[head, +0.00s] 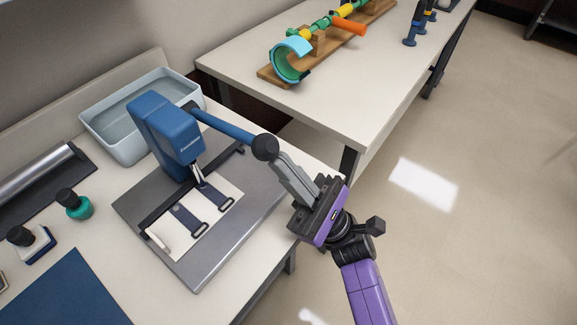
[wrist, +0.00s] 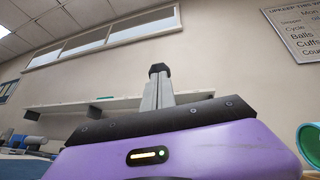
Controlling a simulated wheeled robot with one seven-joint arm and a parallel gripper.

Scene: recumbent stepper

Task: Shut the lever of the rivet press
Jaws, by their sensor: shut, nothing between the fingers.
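The rivet press has a blue body (head: 168,135) on a grey base plate (head: 190,270) on the table at left. Its blue lever (head: 225,130) sticks out to the right from the head and ends in a black ball knob (head: 265,147). My gripper (head: 279,160) is shut, its grey fingers pointing up and left. The fingertips are at the lower right side of the knob, touching or very near it; the knob is not between them. In the wrist view the shut fingers (wrist: 158,90) point away from me, with a dark shape at their tips.
Two dark straps with buckles (head: 205,210) lie on a white sheet under the press head. A pale blue bin (head: 120,145) stands behind the press. A second table (head: 340,105) with a colourful toy stands at the back. Open floor lies at right.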

